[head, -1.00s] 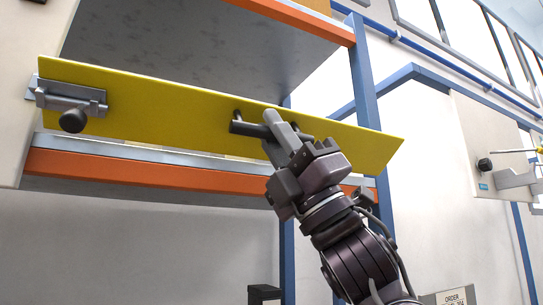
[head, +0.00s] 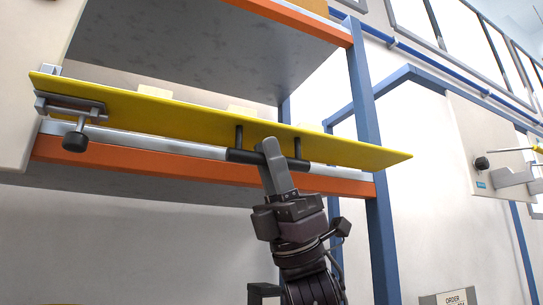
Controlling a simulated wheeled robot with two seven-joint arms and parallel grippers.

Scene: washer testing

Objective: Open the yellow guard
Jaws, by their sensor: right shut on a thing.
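The yellow guard (head: 195,115) is a long flat panel across the front of a shelf rack, tilted so that its face shows as a narrower band. A metal latch with a black knob (head: 75,141) sits at its left end. A black bar handle (head: 243,155) stands out from the guard on two posts. My right gripper (head: 270,152) comes up from below and is shut on the handle near its middle. The fingers hide part of the handle. My left gripper is not in view.
The rack has orange beams (head: 140,160) and a blue upright (head: 365,120) to the right of the gripper. Pale boxes (head: 155,91) show behind the guard. A white panel with a black knob (head: 481,163) stands at the far right. Open space lies below the lower beam.

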